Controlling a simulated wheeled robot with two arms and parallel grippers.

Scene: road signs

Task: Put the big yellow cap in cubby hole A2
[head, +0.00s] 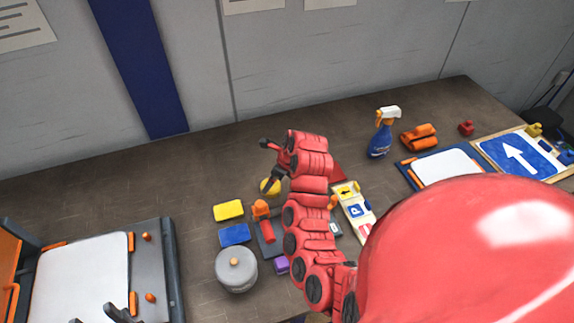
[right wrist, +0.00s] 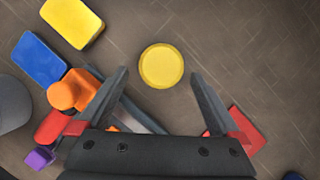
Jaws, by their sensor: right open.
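The big yellow cap (head: 270,187) is a round yellow disc on the dark table, left of my right arm. In the right wrist view the cap (right wrist: 161,66) lies ahead of and between the open fingers of my right gripper (right wrist: 161,80), with clear gaps on both sides. In the head view my right gripper (head: 267,163) is beside and above the cap, empty. Dark fingertips of my left gripper (head: 100,315) show at the bottom left edge; most of it is cut off. I see no cubby hole labelled A2.
Near the cap are a yellow block (head: 228,210), a blue block (head: 234,234), an orange and red piece (right wrist: 75,90) and a grey lidded pot (head: 236,270). A spray bottle (head: 382,132) stands at the back right. A white board (head: 80,280) lies at left.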

